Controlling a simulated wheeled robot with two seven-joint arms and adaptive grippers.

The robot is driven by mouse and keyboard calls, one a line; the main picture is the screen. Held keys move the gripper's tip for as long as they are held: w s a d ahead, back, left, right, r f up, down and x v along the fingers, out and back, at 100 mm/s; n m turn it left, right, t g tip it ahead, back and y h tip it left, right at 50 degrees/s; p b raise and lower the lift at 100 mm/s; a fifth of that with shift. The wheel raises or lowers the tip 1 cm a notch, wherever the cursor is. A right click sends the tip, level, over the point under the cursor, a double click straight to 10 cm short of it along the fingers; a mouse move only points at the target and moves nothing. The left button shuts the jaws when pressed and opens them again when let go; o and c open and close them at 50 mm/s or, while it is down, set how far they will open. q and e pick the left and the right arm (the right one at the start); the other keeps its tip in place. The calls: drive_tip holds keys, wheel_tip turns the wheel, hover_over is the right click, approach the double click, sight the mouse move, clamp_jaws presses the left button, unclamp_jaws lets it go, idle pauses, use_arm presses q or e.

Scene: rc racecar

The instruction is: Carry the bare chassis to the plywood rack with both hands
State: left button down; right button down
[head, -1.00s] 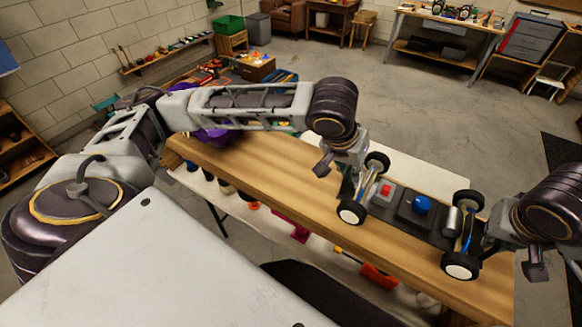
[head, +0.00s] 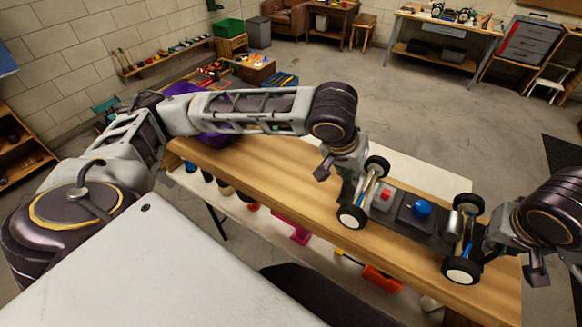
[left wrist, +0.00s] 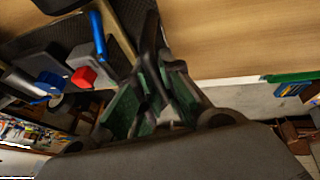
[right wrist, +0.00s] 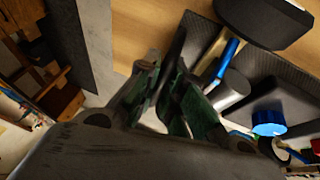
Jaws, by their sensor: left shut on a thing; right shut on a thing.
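The bare chassis (head: 408,214) is a dark plate with four black-and-white wheels, a red block, a blue-topped part and a silver cylinder. It is level over the wooden bench; I cannot tell how much gap is under it. My left gripper (head: 347,188) is shut on its left end, and the dark plate edge (left wrist: 125,35) shows at the fingers in the left wrist view. My right gripper (head: 490,243) is shut on its right end; its fingers (right wrist: 172,92) meet the plate edge in the right wrist view. I cannot tell which furniture is the plywood rack.
The long wooden bench (head: 265,185) lies beneath, with colored items on a lower shelf. A purple bin (head: 215,139) stands at its far left end. Workbenches (head: 445,50) and a drawer cabinet (head: 527,45) stand at the back. The grey floor (head: 330,62) between is open.

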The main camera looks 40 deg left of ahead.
use_arm(q)
drive_tip(key=shift+w+a+f+b, duration=0.1)
drive_tip(key=shift+a+f+b, duration=0.05)
drive_tip(key=shift+f+b, duration=0.25)
use_arm(e)
drive_tip(key=shift+f, duration=0.45)
use_arm(q)
drive_tip(key=c, duration=1.5)
unclamp_jaws()
drive_tip(key=shift+c, duration=0.2)
use_arm(e)
drive_tip(key=c, duration=1.5)
unclamp_jaws()
drive_tip(key=shift+c, duration=0.2)
use_arm(q)
drive_tip(key=shift+r, duration=0.1)
drive_tip(key=v, duration=1.1)
drive_tip(key=shift+s+r, duration=0.3)
use_arm(e)
drive_tip(key=shift+s+r, duration=0.1)
drive_tip(key=shift+r, duration=0.1)
drive_tip(key=v, duration=1.1)
drive_tip(key=shift+r, duration=0.2)
drive_tip(key=shift+s, duration=0.1)
use_arm(q)
drive_tip(key=shift+s+f, duration=0.1)
use_arm(e)
drive_tip(key=shift+s, duration=0.15)
